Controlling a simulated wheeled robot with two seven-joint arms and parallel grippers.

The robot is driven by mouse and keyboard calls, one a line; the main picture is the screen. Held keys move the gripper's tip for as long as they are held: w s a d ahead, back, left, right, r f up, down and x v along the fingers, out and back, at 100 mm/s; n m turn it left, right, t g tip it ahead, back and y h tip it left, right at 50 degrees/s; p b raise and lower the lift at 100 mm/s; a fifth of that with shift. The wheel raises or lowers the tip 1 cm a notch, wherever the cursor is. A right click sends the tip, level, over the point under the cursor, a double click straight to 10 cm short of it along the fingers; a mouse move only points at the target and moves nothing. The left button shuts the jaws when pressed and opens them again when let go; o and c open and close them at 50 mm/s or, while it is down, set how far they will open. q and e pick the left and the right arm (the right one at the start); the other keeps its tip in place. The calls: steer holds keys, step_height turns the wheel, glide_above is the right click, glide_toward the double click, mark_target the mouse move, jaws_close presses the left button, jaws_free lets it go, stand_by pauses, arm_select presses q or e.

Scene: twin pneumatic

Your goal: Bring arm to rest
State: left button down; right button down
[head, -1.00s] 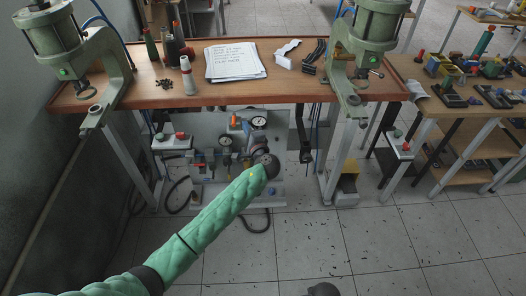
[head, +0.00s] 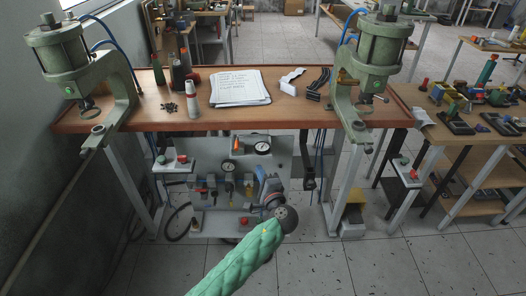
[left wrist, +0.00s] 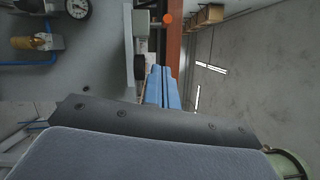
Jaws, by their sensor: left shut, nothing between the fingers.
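My left arm (head: 243,262) in its green quilted sleeve comes in from the bottom of the head view. It reaches toward the panel under the workbench and ends in a dark round wrist part (head: 286,216). The fingers cannot be made out there. In the left wrist view the blue fingers of my left gripper (left wrist: 162,72) lie side by side, shut and empty. My right arm and gripper are not in the head view.
A wooden workbench (head: 300,116) holds two green presses (head: 70,62) (head: 375,65), a paper stack (head: 240,87) and bottles. Below it is a pneumatic panel (head: 222,150) with gauges, also in the left wrist view (left wrist: 100,65). The tiled floor (head: 400,260) in front is clear.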

arm_select(q)
steer(key=s+a+f+n+g+h, duration=0.2)
steer(key=s+a+f+n+g, duration=0.2)
steer(key=s, duration=1)
steer(key=s+a+f+n+g+h, duration=0.3)
steer(key=s+f, duration=0.5)
steer(key=s, duration=0.6)
steer(key=s+a+f+n+g+h, duration=0.3)
steer(key=s+a+f+n+g, duration=0.2)
steer(key=s, duration=0.9)
step_height(320, 180, down, 2)
steer(key=n+g, duration=0.1)
steer(key=g, duration=0.2)
steer(key=shift+s+n+g, duration=0.3)
steer(key=shift+s+g, duration=0.1)
